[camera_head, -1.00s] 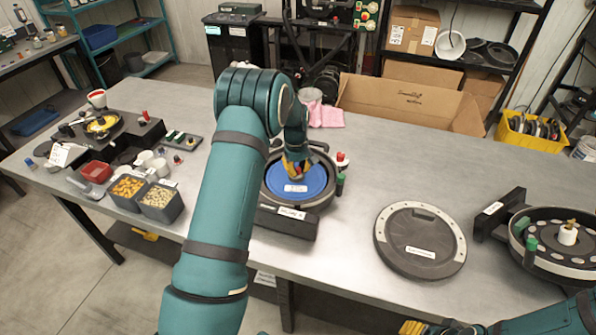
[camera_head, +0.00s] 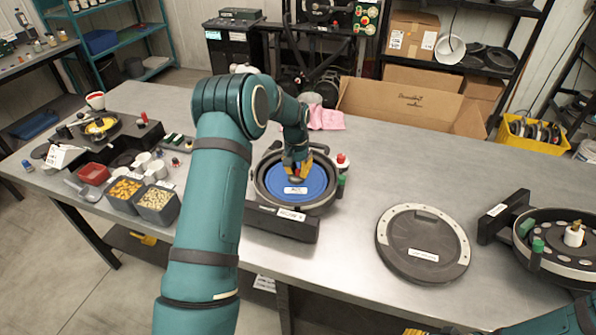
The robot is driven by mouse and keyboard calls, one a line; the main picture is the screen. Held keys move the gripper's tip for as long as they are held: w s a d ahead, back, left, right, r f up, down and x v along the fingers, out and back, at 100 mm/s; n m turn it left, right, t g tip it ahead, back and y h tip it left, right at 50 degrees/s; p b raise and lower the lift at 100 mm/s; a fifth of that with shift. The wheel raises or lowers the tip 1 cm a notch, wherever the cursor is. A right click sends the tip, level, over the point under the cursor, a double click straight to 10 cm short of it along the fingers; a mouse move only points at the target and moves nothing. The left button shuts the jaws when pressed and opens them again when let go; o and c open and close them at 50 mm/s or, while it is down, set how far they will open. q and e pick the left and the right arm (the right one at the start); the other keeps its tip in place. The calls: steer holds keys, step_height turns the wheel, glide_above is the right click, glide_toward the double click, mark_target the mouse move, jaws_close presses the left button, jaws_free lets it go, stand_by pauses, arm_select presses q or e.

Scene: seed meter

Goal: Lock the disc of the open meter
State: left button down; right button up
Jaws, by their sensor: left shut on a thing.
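An open meter (camera_head: 262,215) with a black body stands near the middle of the table, a blue disc (camera_head: 312,190) lying in its round housing. The disc has a white label at its front. My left gripper (camera_head: 297,176) reaches down over the disc's middle, its yellow fingers shut on a small red part, seemingly the disc's centre knob. The fingers hide most of that part, so I cannot tell how it is turned. My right gripper (camera_head: 414,332) barely shows at the bottom edge, and its fingers cannot be read.
A round grey lid (camera_head: 405,258) lies flat to the right. A second meter (camera_head: 550,262) with a white hub stands at the far right. A red-topped white piece (camera_head: 342,160) is beside the open meter. Bins of seeds (camera_head: 157,205) and tools crowd the left; bare table lies behind the lid.

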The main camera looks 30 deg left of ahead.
arm_select(q)
steer(key=shift+m, duration=0.6)
steer(key=c, duration=0.9)
jaws_free()
steer(key=shift+o, duration=0.2)
step_height(320, 180, up, 12)
steer(key=shift+a, duration=0.35)
